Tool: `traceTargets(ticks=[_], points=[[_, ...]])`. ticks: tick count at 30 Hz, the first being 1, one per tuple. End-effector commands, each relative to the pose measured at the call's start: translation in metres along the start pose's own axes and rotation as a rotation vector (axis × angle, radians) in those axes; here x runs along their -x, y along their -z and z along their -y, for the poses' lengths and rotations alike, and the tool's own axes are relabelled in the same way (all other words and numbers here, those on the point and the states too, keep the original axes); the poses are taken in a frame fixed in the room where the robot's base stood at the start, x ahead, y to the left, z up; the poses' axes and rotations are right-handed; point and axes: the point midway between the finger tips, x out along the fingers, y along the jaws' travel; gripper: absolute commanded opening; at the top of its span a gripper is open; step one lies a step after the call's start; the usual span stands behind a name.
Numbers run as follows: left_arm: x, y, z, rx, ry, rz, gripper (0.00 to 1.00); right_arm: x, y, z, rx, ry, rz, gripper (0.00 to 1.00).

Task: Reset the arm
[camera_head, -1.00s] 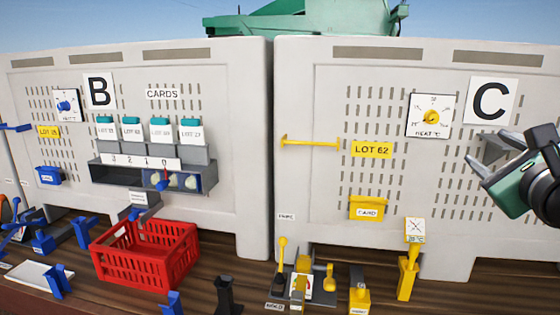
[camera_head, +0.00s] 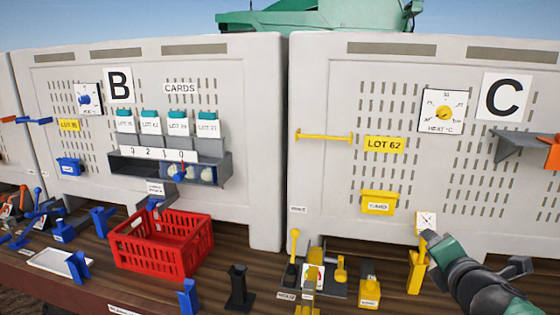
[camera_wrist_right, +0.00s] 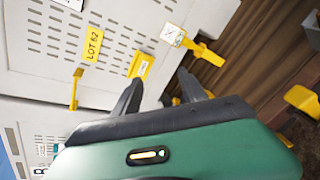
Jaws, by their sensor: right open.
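My right gripper (camera_wrist_right: 158,92) is open in the wrist view, with two dark fingers spread apart and nothing seen between them. In the head view my green and dark right gripper and wrist (camera_head: 455,262) are at the lower right, in front of the panel marked C (camera_head: 505,97). They appear beside the yellow post (camera_head: 415,275); I cannot tell whether they touch it. Its fingers are not clear there. My left gripper is not in view.
A red crate (camera_head: 160,250) stands on the wooden bench before panel B. Yellow fixtures (camera_head: 340,268) and a yellow card box (camera_head: 379,202) are left of my right arm. The box also shows in the wrist view (camera_wrist_right: 139,66). A grey shelf (camera_head: 515,147) juts out above the arm.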

Motion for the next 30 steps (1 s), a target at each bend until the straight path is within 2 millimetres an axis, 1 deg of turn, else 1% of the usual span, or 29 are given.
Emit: traceTargets(ticks=[1, 2, 3, 5, 6, 8, 9, 11, 12, 13, 15, 18, 30], points=[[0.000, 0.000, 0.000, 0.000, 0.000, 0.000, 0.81, -0.007, 0.032, 0.027, -0.195, 0.074, -0.042, 0.50], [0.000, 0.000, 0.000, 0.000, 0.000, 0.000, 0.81, -0.009, 0.051, 0.045, -0.332, 0.130, -0.060, 0.50], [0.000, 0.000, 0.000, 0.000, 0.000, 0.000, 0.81, -0.009, 0.079, 0.069, -0.516, 0.213, -0.076, 0.50], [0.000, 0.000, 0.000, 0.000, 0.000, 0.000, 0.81, -0.004, 0.120, 0.106, -0.779, 0.351, -0.081, 0.50], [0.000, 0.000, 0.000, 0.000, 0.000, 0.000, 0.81, 0.004, 0.148, 0.130, -0.944, 0.452, -0.071, 0.50], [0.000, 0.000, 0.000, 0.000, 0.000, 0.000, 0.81, 0.020, 0.187, 0.164, -1.174, 0.609, -0.031, 0.50], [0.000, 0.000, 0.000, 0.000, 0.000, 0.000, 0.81, 0.034, 0.212, 0.185, -1.315, 0.713, 0.008, 0.50], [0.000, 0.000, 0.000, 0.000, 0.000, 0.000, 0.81, 0.057, 0.245, 0.210, -1.495, 0.858, 0.083, 0.50], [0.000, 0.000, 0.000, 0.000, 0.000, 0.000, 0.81, 0.072, 0.263, 0.224, -1.594, 0.943, 0.137, 0.50], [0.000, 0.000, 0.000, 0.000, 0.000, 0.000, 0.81, 0.082, 0.274, 0.232, -1.656, 0.997, 0.176, 0.50], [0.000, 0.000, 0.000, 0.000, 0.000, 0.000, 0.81, 0.101, 0.294, 0.246, -1.763, 1.095, 0.258, 0.50], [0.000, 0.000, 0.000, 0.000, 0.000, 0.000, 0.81, 0.115, 0.307, 0.254, -1.839, 1.163, 0.324, 0.50], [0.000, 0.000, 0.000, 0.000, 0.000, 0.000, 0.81, 0.115, 0.308, 0.254, -1.851, 1.167, 0.332, 0.50]])
